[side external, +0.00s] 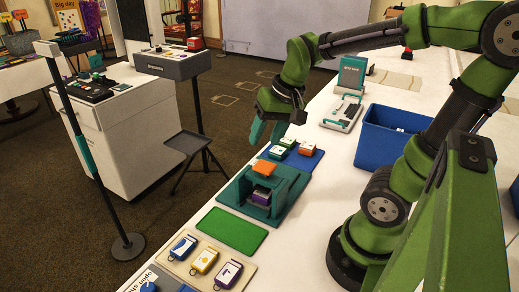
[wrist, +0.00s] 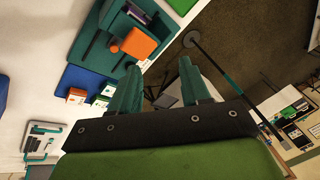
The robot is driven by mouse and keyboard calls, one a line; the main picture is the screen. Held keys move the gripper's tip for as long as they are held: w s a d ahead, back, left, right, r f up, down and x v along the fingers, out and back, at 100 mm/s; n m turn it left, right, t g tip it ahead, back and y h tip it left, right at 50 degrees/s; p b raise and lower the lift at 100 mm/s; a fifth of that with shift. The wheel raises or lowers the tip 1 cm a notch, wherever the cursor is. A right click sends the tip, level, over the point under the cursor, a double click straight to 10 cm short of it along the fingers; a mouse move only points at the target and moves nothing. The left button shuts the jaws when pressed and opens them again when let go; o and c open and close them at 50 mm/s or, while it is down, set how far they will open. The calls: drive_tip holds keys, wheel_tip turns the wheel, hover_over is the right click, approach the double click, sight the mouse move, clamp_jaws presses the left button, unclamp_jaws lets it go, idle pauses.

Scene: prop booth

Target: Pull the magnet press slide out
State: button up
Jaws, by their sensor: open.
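The magnet press (side external: 292,192) is a teal block on the white table, with an orange piece (side external: 265,168) on top and a purple-and-white item (side external: 261,195) inside its front opening. I cannot clearly make out the slide as a separate part. The press also shows at the top of the wrist view (wrist: 93,50), with its orange piece (wrist: 138,43) just above the left fingertip in the picture. My gripper (side external: 268,131) is open and empty, above and behind the press near the table's left edge. It also shows in the wrist view (wrist: 158,67), with clear space between its teal fingers.
A blue mat (side external: 311,161) with green and orange tags lies behind the press. A green mat (side external: 231,231) and a beige tray (side external: 240,284) of several tags lie in front. A blue bin (side external: 372,147) stands to the right. A stand pole (side external: 85,150) rises beyond the table's left edge.

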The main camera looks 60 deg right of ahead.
drive_tip(key=w+d+f+m+g+h, duration=0.1)
drive_tip(key=d+f+m+g, duration=0.15)
drive_tip(key=d+m, duration=0.45)
drive_tip(key=shift+n+g, duration=0.55)
drive_tip(key=shift+n, duration=0.35)
drive_tip(key=f, duration=0.5)
drive_tip(key=d+f, duration=0.1)
drive_tip(key=f, duration=1)
drive_tip(key=shift+w+d, duration=0.15)
drive_tip(key=shift+d, duration=0.05)
clamp_jaws()
